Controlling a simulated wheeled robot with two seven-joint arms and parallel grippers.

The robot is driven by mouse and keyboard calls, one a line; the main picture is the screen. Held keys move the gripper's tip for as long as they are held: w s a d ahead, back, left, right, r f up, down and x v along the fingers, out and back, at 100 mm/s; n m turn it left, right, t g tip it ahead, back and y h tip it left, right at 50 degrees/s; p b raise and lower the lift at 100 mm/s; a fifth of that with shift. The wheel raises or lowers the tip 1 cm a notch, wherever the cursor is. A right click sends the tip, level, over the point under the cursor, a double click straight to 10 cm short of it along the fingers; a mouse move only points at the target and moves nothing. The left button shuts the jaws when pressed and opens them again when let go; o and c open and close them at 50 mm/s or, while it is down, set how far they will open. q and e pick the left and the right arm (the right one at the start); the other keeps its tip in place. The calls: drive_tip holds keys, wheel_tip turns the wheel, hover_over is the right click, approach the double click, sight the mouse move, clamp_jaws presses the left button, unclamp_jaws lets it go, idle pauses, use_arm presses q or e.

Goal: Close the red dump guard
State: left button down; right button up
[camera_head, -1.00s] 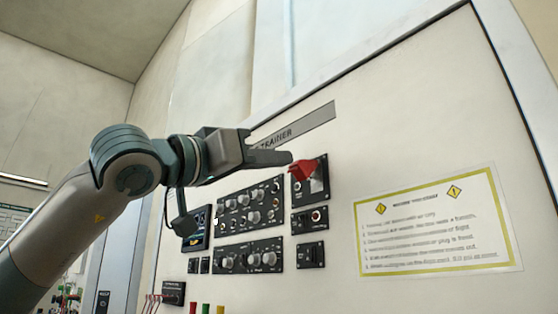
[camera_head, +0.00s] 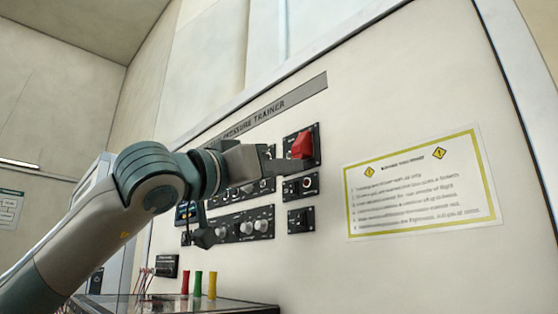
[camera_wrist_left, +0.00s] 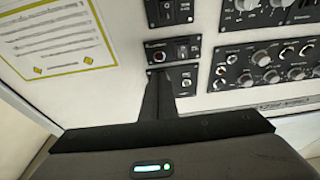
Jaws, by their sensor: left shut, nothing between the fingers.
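The red dump guard (camera_head: 302,146) is on a small black panel (camera_head: 317,155) at the upper right of the control group in the head view. It covers the middle of that panel and looks lowered against it. My left gripper (camera_head: 306,164) is shut and empty. Its fingertips are at the guard's lower edge; I cannot tell whether they touch it. In the left wrist view the shut fingers (camera_wrist_left: 168,78) reach to the black panels, and the guard does not show there. My right gripper is not in view.
Black panels with knobs (camera_head: 245,225) and switches (camera_head: 300,220) sit left of and below the guard. A notice sheet (camera_head: 420,188) is on the wall to the right. Red, green and yellow upright pieces (camera_head: 197,284) stand below. The wall around the sheet is clear.

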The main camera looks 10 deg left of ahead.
use_arm(q)
drive_tip(key=shift+w+d+f, duration=0.3)
drive_tip(key=shift+w, duration=0.1)
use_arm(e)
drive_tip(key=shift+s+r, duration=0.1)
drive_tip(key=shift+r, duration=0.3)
use_arm(q)
drive_tip(key=shift+s, duration=0.1)
